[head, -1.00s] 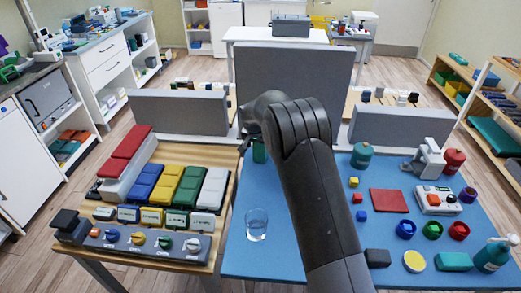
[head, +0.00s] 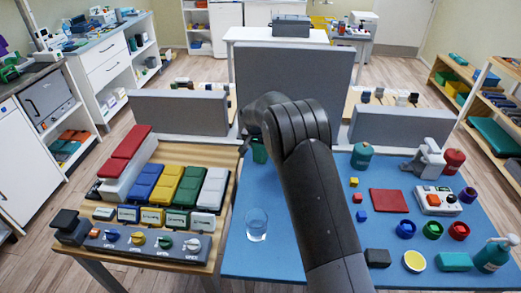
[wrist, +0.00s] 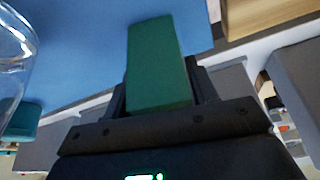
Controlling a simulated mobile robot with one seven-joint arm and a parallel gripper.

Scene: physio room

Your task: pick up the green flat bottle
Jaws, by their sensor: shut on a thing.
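The green flat bottle (wrist: 156,60) is a plain dark green block in the wrist view, over the blue table top (wrist: 75,45). My gripper (wrist: 158,92) is shut on its near end, with one dark finger on each side. In the head view only a small dark green part of the bottle (head: 260,153) shows beside my arm, at the table's left side towards the back. My arm hides the rest of it and most of my gripper there. I cannot tell whether its base touches the table.
A clear glass (head: 257,224) stands in front of the bottle on the blue table. A wooden table with coloured blocks and a switch panel (head: 150,243) is to the left. Grey panels (head: 180,112) stand behind. Pots, a red mat (head: 389,201) and bottles occupy the right side.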

